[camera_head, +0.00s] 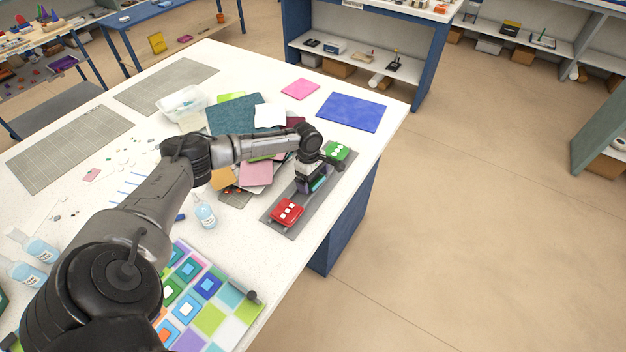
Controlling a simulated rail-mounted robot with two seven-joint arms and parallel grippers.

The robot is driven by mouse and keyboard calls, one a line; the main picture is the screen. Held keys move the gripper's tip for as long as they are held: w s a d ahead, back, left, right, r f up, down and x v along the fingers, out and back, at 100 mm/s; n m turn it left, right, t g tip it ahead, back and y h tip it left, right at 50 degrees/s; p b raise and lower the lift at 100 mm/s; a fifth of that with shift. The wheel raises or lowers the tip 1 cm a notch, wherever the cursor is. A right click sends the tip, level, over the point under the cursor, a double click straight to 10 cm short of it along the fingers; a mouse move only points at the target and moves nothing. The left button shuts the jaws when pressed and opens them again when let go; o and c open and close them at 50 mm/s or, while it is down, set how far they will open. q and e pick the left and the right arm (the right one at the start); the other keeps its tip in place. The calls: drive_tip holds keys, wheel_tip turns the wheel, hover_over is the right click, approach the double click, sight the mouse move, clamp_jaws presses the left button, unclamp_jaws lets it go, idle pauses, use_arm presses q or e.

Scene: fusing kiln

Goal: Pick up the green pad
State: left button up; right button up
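The green pad (337,150) has white dots on top and lies at the far end of a grey strip (273,217) along the table's right side. A red pad (286,211) with white squares lies at the near end of the strip. My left gripper (313,187) points down over the strip between the two pads, just nearer than the green pad. Dark blue, teal and purple show at its fingers; I cannot tell whether that is a separate piece. Its finger opening is not clear. My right gripper is out of view.
A pile of coloured sheets (233,113) lies left of the strip, partly behind my arm. A blue sheet (351,112) and a pink sheet (300,89) lie beyond. A bottle (205,214) stands nearer. Open floor (480,220) lies right of the table.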

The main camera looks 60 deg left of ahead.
sight(317, 180)
use_arm(q)
drive_tip(key=c, duration=0.9)
drive_tip(key=shift+r, duration=0.45)
drive_tip(key=r, duration=0.3)
drive_tip(key=shift+w+d+r+p, duration=0.15)
drive_tip(key=shift+w+r+p, duration=0.1)
drive_tip(key=shift+r+p, duration=0.05)
drive_tip(key=w+d+r, duration=0.4)
drive_tip(key=w+r, duration=0.2)
drive_tip(key=w, duration=0.4)
drive_tip(key=shift+d+r, duration=0.3)
